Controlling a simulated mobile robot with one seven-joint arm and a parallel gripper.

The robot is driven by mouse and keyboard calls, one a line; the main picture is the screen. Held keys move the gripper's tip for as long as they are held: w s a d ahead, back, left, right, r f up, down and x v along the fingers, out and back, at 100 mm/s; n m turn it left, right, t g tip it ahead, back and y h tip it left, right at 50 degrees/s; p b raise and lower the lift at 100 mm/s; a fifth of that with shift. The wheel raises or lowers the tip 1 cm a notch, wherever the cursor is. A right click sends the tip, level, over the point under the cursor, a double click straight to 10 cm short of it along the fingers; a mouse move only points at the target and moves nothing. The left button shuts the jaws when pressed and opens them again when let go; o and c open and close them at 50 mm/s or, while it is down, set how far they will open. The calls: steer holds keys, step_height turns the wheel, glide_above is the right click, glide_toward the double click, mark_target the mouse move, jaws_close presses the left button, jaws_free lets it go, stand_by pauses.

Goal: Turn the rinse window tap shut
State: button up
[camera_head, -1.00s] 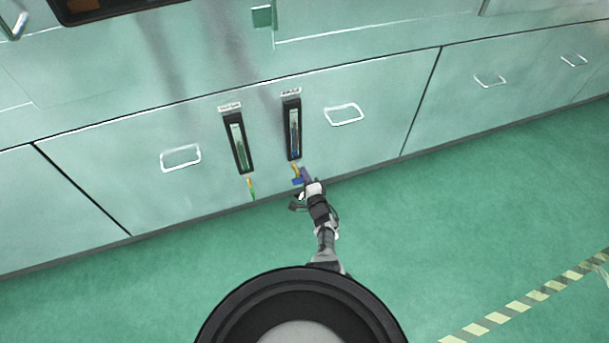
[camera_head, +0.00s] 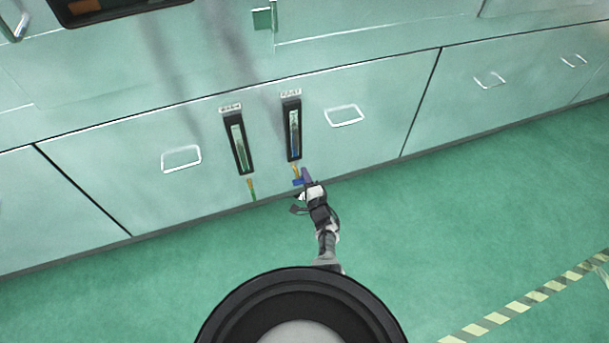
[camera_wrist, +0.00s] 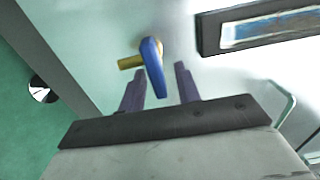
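Two black-framed gauge windows with labels above them are on the pale green cabinet front. The right window (camera_head: 294,134) has blue in its lower part and a brass tap with a blue lever (camera_head: 298,182) below it. The left window (camera_head: 239,143) has a brass tap with a green lever (camera_head: 252,190). The label text is too small to read. In the wrist view the blue lever (camera_wrist: 152,66) lies between the two purple fingers of my gripper (camera_wrist: 159,84), with gaps on both sides. The brass body (camera_wrist: 130,62) sticks out to its left. My gripper (camera_head: 307,176) is open.
The cabinet front (camera_head: 380,110) has wire handles, one (camera_head: 344,115) right of the windows and one (camera_head: 181,158) left of them. The green floor (camera_head: 470,210) is clear, with a striped tape line (camera_head: 520,305) at lower right.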

steer(key=p+v, duration=0.5)
steer(key=v, duration=0.8)
